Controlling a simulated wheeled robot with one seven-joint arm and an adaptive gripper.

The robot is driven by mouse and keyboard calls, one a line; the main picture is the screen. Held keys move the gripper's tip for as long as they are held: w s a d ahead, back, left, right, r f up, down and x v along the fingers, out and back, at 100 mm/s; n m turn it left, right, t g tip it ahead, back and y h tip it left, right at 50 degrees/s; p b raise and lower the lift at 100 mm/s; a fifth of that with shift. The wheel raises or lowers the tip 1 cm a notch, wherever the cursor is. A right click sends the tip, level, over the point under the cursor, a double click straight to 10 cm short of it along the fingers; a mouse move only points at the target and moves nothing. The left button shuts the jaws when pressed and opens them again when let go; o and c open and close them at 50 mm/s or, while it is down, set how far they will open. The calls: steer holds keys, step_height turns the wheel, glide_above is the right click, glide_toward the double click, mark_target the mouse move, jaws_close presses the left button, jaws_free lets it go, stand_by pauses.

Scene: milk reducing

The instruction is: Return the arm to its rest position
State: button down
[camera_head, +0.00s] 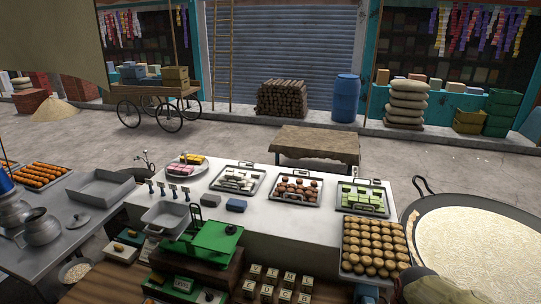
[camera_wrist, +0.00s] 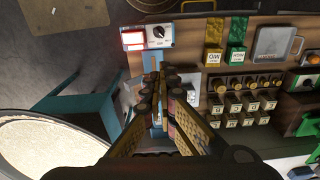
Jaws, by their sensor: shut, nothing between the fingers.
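My gripper (camera_wrist: 162,80) is in the middle of the wrist view, pointing down over a wooden counter. Its fingers are closed together with nothing held between them. The fingertips are close to a control box with a dial (camera_wrist: 158,35) and a lit red display in that view; I cannot tell the height between them. The fingers hide part of the counter beneath. The gripper's fingers do not show clearly in the head view.
A wide pan of milk (camera_head: 480,245) stands at the right; it also shows in the wrist view (camera_wrist: 45,150). Sweet trays (camera_head: 375,250) and a green scale (camera_head: 208,240) crowd the counter. Open floor lies beyond.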

steer(key=s+a+f+n+t+b, duration=0.3)
steer(key=a+f+t+b, duration=0.1)
steer(key=b, duration=1.3)
steer(key=a+t, duration=0.1)
steer(key=a, duration=0.1)
steer(key=shift+a+n+b, duration=0.3)
steer(key=shift+a+b, duration=0.05)
steer(key=shift+a, duration=0.05)
steer(key=shift+s+d, duration=0.1)
